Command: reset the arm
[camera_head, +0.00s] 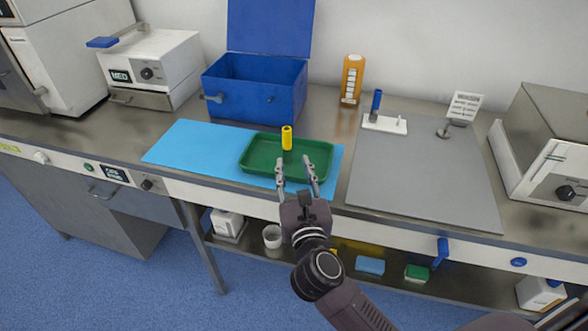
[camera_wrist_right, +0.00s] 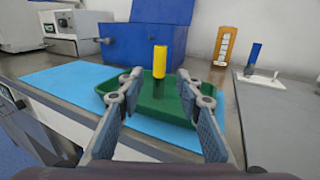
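My right gripper (camera_head: 296,172) is open and empty. Its fingertips hang over the near edge of the green tray (camera_head: 258,166). In the right wrist view the two fingers (camera_wrist_right: 157,88) are spread wide, with nothing between them. A yellow cylinder (camera_head: 287,138) stands upright in the tray, beyond the fingertips and apart from them. It also shows in the right wrist view (camera_wrist_right: 160,61). The tray lies on a light blue mat (camera_head: 190,146). My left arm and gripper are not in view.
A blue box (camera_head: 255,100) with its lid up stands behind the mat. A white holder (camera_head: 385,124) with a blue upright piece stands by the grey mat (camera_head: 425,180), which is mostly clear. Metal-and-white devices stand at both sides.

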